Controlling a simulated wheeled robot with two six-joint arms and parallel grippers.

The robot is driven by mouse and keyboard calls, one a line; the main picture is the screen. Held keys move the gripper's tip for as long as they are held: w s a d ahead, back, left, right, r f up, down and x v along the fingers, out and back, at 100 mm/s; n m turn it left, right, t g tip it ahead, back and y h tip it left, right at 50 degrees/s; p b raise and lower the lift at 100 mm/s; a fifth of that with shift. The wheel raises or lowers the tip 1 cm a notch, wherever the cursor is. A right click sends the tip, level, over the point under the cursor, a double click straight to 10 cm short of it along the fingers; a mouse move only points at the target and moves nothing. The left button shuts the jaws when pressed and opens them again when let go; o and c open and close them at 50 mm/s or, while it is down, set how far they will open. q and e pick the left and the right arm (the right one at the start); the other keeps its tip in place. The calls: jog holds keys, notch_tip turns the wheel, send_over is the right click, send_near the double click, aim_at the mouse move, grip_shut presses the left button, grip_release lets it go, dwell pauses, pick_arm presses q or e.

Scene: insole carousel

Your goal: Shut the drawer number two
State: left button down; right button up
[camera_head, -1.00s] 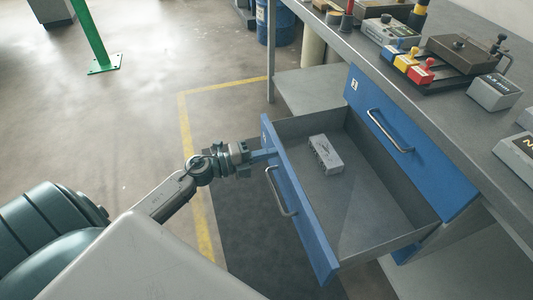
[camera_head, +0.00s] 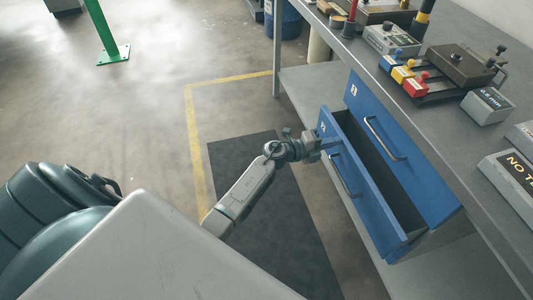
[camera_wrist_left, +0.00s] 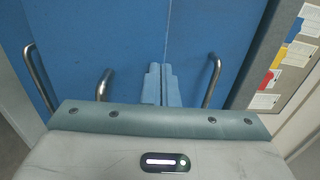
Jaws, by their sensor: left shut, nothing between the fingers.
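Drawer number two (camera_head: 368,198) is the lower blue drawer under the bench, with a small number label near its far end and a metal handle (camera_head: 342,175). It stands part way out, with a narrow strip of its grey inside showing. My left gripper (camera_head: 328,144) is shut and empty, its tips at the drawer's front near the far end, beyond the handle. In the left wrist view the shut fingers (camera_wrist_left: 160,85) point at a blue front (camera_wrist_left: 130,40); I cannot tell whether they touch it. My right gripper is not in view.
The upper drawer (camera_head: 400,150) is shut, with its own handle. The grey bench top (camera_head: 440,125) carries coloured blocks (camera_head: 404,74) and metal devices. A green post (camera_head: 104,35) and a blue barrel (camera_head: 283,18) stand farther off. The floor beside the dark mat (camera_head: 255,170) is clear.

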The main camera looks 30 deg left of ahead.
aim_at(346, 139)
pick_arm(q)
jog(key=shift+x, duration=2.35)
